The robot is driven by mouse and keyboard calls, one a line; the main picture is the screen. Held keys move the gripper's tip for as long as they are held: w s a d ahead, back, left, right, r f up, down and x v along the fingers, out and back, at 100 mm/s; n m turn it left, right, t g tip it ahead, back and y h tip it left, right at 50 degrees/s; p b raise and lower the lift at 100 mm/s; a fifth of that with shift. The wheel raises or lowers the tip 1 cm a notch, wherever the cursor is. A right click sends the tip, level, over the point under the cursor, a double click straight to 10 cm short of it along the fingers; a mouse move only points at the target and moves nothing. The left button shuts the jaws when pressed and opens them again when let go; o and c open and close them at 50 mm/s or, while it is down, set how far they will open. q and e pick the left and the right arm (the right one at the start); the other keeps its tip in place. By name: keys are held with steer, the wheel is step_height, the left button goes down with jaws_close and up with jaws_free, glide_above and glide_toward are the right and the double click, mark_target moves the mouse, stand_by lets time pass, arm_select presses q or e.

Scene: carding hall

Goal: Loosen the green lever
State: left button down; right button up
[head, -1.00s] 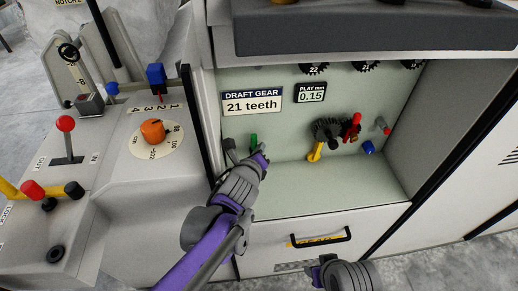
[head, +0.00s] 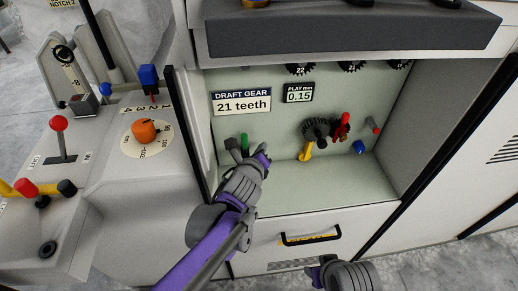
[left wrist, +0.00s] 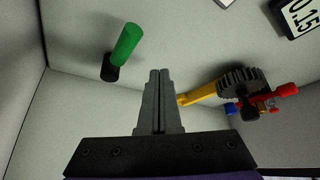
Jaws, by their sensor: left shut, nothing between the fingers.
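The green lever (head: 245,143) stands on the back wall of the open recess, near its left side. In the left wrist view the green lever (left wrist: 127,43) has a dark base and sits up and left of the fingertips, clear of them. My left gripper (head: 263,156) reaches into the recess just right of and below the lever, partly covering the area beneath it. Its fingers are shut together with nothing between them, as the left wrist view shows (left wrist: 158,75). At the bottom edge of the head view, part of my right gripper (head: 318,272) shows; its fingers are not clear.
Right of the gripper are dark gears (head: 317,129), a yellow lever (head: 306,151), a red handle (head: 343,124) and a blue knob (head: 359,147). A "21 teeth" sign (head: 241,102) hangs above. A drawer handle (head: 311,236) lies below; a control console (head: 110,190) stands left.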

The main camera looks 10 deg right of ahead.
arm_select(q)
steer(key=s+a, duration=0.4)
steer(key=s, duration=0.5)
steer(key=shift+a+p, duration=0.2)
steer(key=shift+p, duration=0.15)
arm_select(e)
steer(key=shift+s+d+r, duration=0.15)
steer(key=shift+d+r, duration=0.05)
steer(key=shift+r, duration=0.3)
